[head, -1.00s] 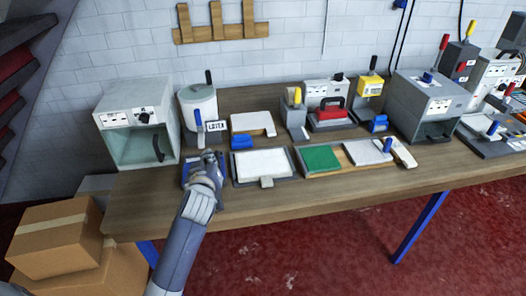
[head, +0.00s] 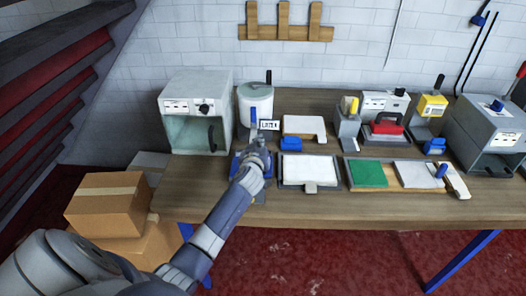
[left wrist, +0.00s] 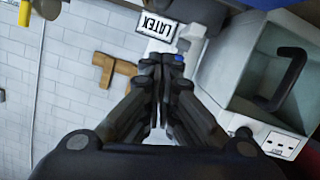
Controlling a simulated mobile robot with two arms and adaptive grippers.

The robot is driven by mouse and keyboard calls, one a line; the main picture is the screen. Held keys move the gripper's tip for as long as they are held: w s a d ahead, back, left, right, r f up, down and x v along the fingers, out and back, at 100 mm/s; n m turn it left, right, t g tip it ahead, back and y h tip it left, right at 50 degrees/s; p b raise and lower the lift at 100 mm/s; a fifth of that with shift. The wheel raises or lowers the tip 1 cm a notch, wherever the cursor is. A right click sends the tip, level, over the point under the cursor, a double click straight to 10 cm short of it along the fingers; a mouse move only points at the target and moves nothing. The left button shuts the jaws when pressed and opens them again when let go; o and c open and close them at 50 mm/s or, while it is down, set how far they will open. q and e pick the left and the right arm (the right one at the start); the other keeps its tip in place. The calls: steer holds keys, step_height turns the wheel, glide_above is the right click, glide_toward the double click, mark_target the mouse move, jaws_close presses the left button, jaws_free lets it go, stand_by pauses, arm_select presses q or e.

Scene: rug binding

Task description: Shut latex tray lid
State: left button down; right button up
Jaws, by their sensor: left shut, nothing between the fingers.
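My left gripper (head: 258,146) is shut and empty, just in front of the white latex pot (head: 256,103) with its dark lid handle. In the left wrist view the shut fingers (left wrist: 160,72) point toward the LATEX label (left wrist: 155,25), which also shows in the head view (head: 269,125). A blue flat piece (head: 237,164), possibly the latex tray, lies on the bench under my gripper and is mostly hidden by it. I cannot tell its lid's position or whether the fingers touch it. My right gripper is not in view.
A grey box with a black handle (head: 194,118) stands left of the pot. A framed white tray (head: 309,168) and a green pad (head: 368,173) lie to the right on the wooden bench (head: 340,205). Cardboard boxes (head: 105,200) stand at the left. The bench's front strip is clear.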

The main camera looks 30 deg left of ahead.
arm_select(q)
steer(key=shift+d+f, duration=0.15)
steer(key=shift+f, duration=0.35)
steer(key=shift+d+f, duration=0.15)
steer(key=shift+f, duration=0.35)
steer(key=shift+w+d+f, duration=0.1)
steer(key=shift+d+f, duration=0.05)
steer(key=shift+f, duration=0.3)
steer(key=shift+w+d+f, duration=0.1)
steer(key=shift+d+f, duration=0.05)
steer(key=shift+f, duration=0.3)
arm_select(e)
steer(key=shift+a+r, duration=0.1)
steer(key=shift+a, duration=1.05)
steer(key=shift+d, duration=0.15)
